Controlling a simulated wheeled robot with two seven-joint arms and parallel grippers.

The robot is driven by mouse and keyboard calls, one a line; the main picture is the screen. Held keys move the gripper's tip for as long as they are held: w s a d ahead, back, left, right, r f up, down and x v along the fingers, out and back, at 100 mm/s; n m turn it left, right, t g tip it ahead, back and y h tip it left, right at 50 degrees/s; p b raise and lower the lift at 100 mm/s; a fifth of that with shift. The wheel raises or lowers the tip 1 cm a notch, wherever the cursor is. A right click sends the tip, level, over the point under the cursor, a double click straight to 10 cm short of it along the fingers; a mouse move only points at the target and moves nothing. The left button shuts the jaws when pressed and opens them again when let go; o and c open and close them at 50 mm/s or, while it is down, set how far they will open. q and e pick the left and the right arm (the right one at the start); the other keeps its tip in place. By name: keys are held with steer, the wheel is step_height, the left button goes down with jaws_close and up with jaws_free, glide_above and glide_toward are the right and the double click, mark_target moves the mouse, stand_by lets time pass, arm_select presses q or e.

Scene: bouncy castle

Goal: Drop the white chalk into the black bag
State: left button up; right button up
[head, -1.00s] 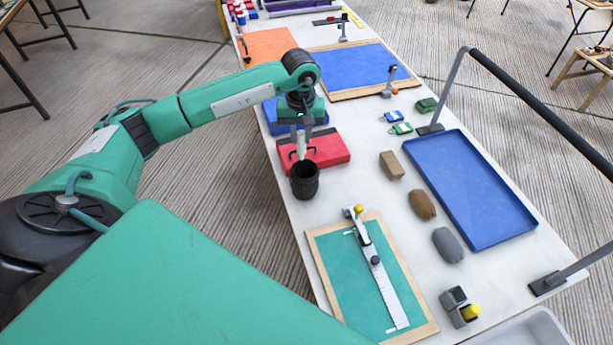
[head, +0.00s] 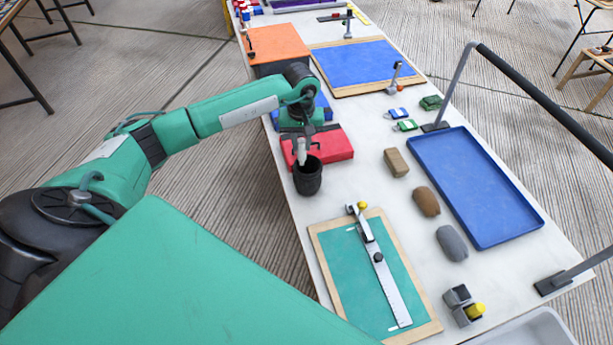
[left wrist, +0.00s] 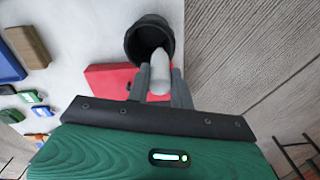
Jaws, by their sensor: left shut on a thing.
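The white chalk (head: 302,152) is a pale stick with a narrowed end, held in my left gripper (head: 302,143). In the left wrist view the left gripper (left wrist: 160,88) is shut on the chalk (left wrist: 160,72), and the chalk's tip points at the mouth of the black bag. The black bag (head: 308,181) is a round, open, dark container standing upright on the white table. It also shows in the left wrist view (left wrist: 137,52). The chalk's lower end overlaps the bag's rim in both views; I cannot tell how far inside it is. My right gripper is not in view.
A red block (head: 331,143) lies just behind the bag. A teal board (head: 338,282) with a ruler lies in front. A brown block (head: 396,162), a brown pouch (head: 425,201), a grey pouch (head: 451,243) and a blue tray (head: 478,190) are to the right.

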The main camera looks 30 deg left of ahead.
arm_select(q)
steer(key=o, duration=1)
steer(key=shift+o, duration=0.2)
steer(key=shift+r, duration=0.15)
steer(key=shift+r, duration=0.3)
step_height(320, 180, up, 13)
steer(key=b, duration=0.4)
